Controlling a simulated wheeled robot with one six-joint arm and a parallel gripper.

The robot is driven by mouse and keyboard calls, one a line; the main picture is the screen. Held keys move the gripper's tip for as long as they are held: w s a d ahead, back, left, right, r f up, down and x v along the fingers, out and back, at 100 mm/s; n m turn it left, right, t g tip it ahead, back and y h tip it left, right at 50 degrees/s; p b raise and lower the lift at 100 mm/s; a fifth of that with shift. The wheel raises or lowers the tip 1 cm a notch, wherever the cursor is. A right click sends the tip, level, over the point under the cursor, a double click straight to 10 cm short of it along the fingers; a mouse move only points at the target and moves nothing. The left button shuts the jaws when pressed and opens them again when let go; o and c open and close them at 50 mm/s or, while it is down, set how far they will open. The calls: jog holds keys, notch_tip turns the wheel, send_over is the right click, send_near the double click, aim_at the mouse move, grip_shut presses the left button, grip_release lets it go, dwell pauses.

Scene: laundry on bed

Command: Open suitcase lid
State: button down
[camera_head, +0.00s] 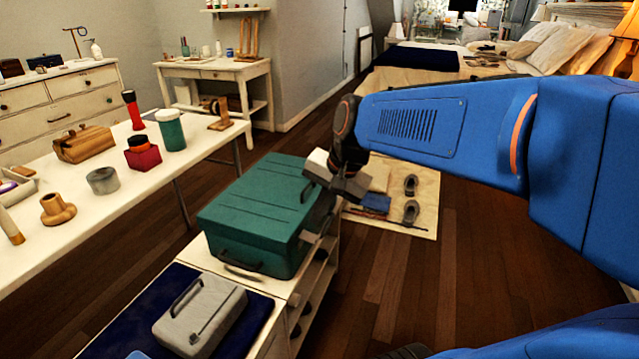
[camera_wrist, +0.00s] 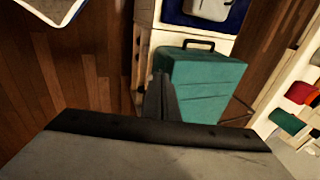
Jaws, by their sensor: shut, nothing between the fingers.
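A teal suitcase (camera_head: 262,205) with a ribbed lid lies on a low white shelf unit in the head view. Its lid looks shut, and a dark handle (camera_head: 243,270) is on its front side. My gripper (camera_head: 318,185) is at the right edge of the suitcase, close to the lid's rim; whether it touches cannot be told. In the wrist view the suitcase (camera_wrist: 205,85) lies beyond my gripper (camera_wrist: 160,85), with its dark handle at the top. The gripper fingers look shut and hold nothing. The arm and gripper hide part of the suitcase's right side.
A small grey case (camera_head: 200,312) on a dark blue mat stands in front of the suitcase. A long white table (camera_head: 80,220) with jars, bottles and a wooden box runs along the left. A mat (camera_head: 425,185) with shoes lies on the wooden floor to the right.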

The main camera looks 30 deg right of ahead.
jog(key=w+d+m+y, duration=0.2)
jog(key=w+d+m, duration=0.75)
jog(key=w, duration=0.25)
jog(key=m+t, duration=0.2)
jog(key=m, duration=0.7)
send_near(312, 190)
jog(key=shift+n+y, duration=0.25)
jog(key=shift+y, duration=0.15)
jog(key=x, duration=0.5)
jog(key=shift+d+f, duration=0.3)
jog(key=shift+r, duration=0.1)
